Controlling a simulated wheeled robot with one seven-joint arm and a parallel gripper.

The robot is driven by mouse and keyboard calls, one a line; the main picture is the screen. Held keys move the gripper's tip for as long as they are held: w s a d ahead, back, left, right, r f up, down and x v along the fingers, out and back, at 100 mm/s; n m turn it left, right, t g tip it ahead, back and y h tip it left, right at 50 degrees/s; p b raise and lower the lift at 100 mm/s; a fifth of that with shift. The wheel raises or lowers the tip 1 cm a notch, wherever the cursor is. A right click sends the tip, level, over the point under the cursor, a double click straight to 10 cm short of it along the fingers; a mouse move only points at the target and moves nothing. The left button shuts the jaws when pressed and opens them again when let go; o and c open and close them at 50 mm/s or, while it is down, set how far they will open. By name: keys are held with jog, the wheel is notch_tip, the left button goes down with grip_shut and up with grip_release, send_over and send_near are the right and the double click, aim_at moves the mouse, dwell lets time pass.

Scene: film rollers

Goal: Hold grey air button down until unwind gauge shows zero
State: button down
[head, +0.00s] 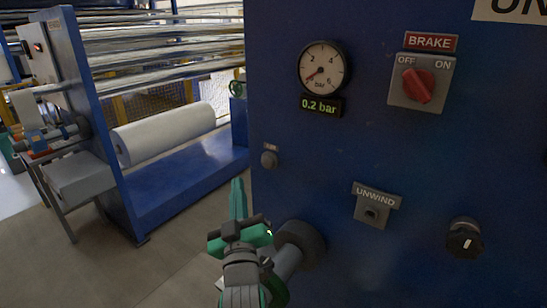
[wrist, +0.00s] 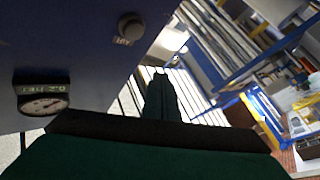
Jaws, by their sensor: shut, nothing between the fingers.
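The gauge shows upside down in the wrist view (wrist: 44,103). My green gripper (head: 238,184) is shut and empty, its tip below and left of the button and apart from it in the picture.
The blue panel (head: 410,150) also carries a red brake switch (head: 418,86), a grey fitting labelled UNWIND (head: 370,212) and a black knob (head: 465,240). A white film roll (head: 165,132) and blue machine frame stand behind on the left. Tiled floor is open at lower left.

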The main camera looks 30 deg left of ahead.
aim_at(267, 162)
jog(key=w, duration=0.8)
jog(key=shift+w+d, duration=0.2)
jog(key=shift+d, duration=0.1)
dwell(0.7)
jog(key=shift+s+a, duration=0.1)
dwell(0.4)
dwell(0.7)
jog(key=shift+w, duration=0.2)
jog(key=shift+w, duration=0.3)
dwell(0.7)
